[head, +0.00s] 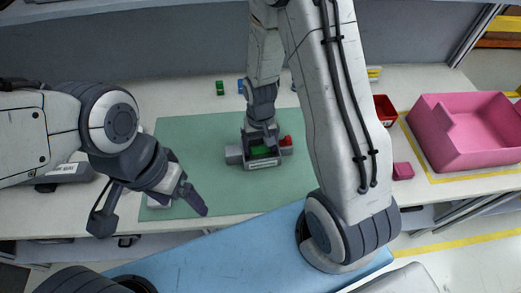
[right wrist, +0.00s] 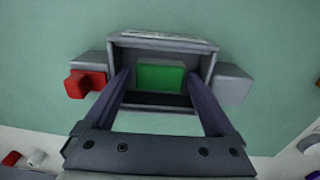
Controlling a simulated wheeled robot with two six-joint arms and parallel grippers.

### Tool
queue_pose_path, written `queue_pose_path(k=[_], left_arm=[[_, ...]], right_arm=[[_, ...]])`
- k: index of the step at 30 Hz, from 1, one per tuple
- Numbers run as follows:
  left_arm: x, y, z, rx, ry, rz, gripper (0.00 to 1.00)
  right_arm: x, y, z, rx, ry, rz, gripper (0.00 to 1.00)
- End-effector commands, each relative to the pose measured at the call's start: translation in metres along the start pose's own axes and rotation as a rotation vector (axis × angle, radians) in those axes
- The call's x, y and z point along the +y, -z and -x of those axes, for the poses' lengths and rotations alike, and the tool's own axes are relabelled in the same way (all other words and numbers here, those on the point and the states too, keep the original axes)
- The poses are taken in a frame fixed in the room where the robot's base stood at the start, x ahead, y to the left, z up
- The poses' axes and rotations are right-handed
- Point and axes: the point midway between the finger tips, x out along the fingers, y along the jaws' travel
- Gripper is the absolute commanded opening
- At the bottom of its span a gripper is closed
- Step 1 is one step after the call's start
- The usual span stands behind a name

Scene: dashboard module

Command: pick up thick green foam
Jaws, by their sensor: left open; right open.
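The green foam (head: 262,150) lies inside the open grey module box on the green mat. In the right wrist view, the foam (right wrist: 160,77) is a green rectangle by the box's far wall. My right gripper (head: 264,133) is over the box, pointing down. In the right wrist view, its two dark fingers (right wrist: 160,84) are spread at either side of the foam, with gaps to it. I cannot tell how deep the fingertips reach into the box. My left gripper (head: 152,211) is open and empty near the mat's front left corner.
The grey module box (right wrist: 118,55) has a red block (right wrist: 85,84) on one side and a grey block (right wrist: 234,84) on the other. A pink bin (head: 463,140) and a red bin (head: 385,110) stand at the right. The green mat (head: 195,125) has free room around the box.

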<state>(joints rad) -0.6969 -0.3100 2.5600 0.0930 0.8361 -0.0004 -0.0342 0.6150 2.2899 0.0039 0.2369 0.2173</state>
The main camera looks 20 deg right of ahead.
Motion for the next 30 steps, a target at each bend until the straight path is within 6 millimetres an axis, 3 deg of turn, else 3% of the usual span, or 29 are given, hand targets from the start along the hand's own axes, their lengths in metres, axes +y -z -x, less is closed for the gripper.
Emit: queue_pose_path(k=[6,11,12,23,30], left_arm=[[0.000,0.000,0.000,0.000,0.000,0.000,0.85],[0.000,0.000,0.000,0.000,0.000,0.000,0.85],[0.000,0.000,0.000,0.000,0.000,0.000,0.85],[0.000,0.000,0.000,0.000,0.000,0.000,0.85],[0.000,0.000,-0.003,0.000,0.000,0.000,0.85]], right_arm=[[0.000,0.000,-0.001,0.001,0.000,0.000,0.90],[0.000,0.000,-0.001,0.001,0.000,0.000,0.29],[0.000,0.000,-0.001,0.001,0.000,0.000,0.22],[0.000,0.001,0.002,0.002,0.000,0.000,0.22],[-0.001,0.002,0.023,0.006,0.001,0.000,0.22]])
